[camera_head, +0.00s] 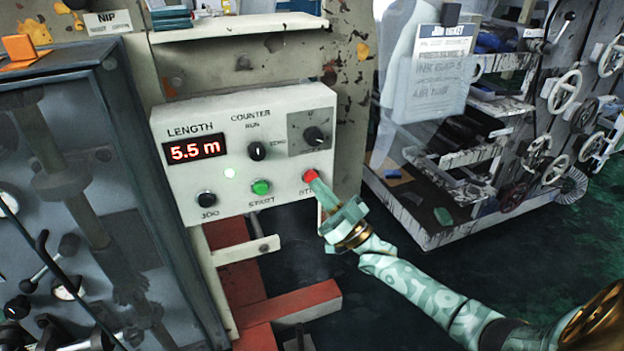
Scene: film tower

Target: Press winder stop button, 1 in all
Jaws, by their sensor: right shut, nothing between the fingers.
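The green start button (261,187) and black jog button (206,199) are to the left. My left gripper is not in view.
A dark framed cabinet (100,180) with gauges and knobs stands close at the left. Red bars (290,302) stick out below the box. A rack with handwheels (565,91) and a hanging job ticket (443,70) are at the right. Dark floor lies between.

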